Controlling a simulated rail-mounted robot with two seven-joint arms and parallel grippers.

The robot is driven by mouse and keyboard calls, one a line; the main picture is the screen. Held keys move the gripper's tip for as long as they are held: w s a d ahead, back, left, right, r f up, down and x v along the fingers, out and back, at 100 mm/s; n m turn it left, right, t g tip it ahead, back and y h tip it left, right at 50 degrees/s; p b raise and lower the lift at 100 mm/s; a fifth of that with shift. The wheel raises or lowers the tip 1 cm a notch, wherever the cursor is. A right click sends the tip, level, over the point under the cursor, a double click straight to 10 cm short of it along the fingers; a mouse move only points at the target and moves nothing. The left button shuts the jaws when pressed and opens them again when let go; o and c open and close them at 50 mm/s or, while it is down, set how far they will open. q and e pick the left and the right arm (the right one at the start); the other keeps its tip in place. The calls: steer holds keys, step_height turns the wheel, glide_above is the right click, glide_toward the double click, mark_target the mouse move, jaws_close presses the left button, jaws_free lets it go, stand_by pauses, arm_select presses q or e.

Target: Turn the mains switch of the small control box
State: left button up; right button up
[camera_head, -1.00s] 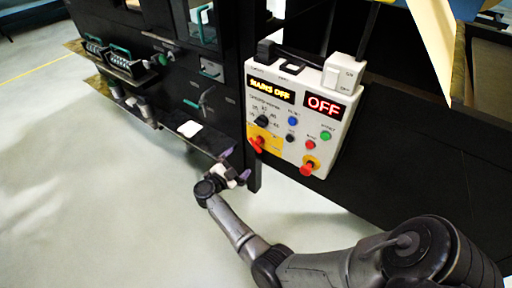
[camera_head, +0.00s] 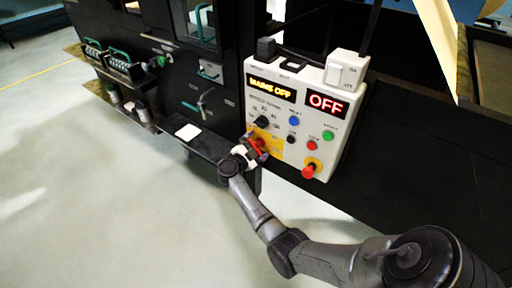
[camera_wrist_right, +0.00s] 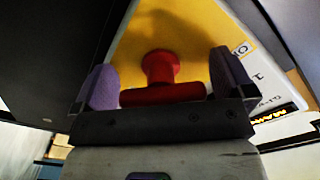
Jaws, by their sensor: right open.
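The small control box (camera_head: 297,112) is a white panel with a lit "MAINS OFF" display (camera_head: 271,89) and a red "OFF" display (camera_head: 326,104). Its mains switch is a red handle on a yellow plate at the lower left of the panel. In the right wrist view the red mains switch (camera_wrist_right: 162,82) lies between the two fingers of my right gripper (camera_wrist_right: 158,84), which is open around it. In the head view my right gripper (camera_head: 250,152) is at the switch and partly hides it. My left gripper is not in view.
A red knob (camera_head: 312,167) sticks out at the box's lower right, with coloured buttons above it. A dark shelf (camera_head: 215,146) with a white pad (camera_head: 188,132) is left of my right gripper. Open floor lies in front.

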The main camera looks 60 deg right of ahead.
steer(key=c, duration=0.8)
